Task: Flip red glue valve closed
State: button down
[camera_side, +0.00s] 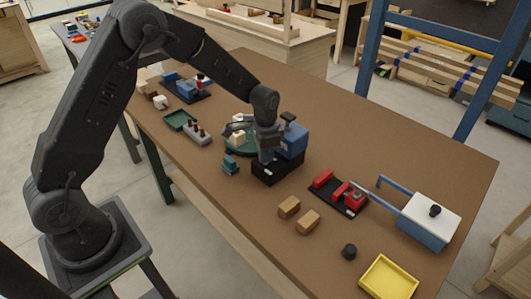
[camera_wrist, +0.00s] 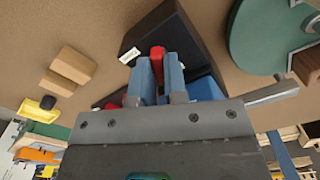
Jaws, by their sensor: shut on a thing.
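The red valve lever (camera_wrist: 157,52) shows in the wrist view as a small red piece between the two blue fingers of my gripper (camera_wrist: 159,66). The fingers are shut on it. Beyond it is a black box (camera_wrist: 178,35) with a white label. In the side view the black box (camera_side: 279,171) stands mid-table with a blue block (camera_side: 294,140) behind it. My gripper (camera_side: 265,156) is at the box's upper left there, and the red lever is hidden. A smaller red part (camera_wrist: 113,104) shows left of the fingers in the wrist view.
A green round plate (camera_side: 239,148) is close beside my gripper. A red clamp on a black base (camera_side: 340,194), two wooden blocks (camera_side: 289,207), a white-topped blue box (camera_side: 430,218) and a yellow tray (camera_side: 388,278) lie to the right. The table's front right is partly clear.

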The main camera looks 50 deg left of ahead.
jog(key=shift+m, duration=0.3)
jog(key=c, duration=1.2)
grip_release()
jog(key=shift+o, duration=0.2)
notch_tip(320, 180, up, 14)
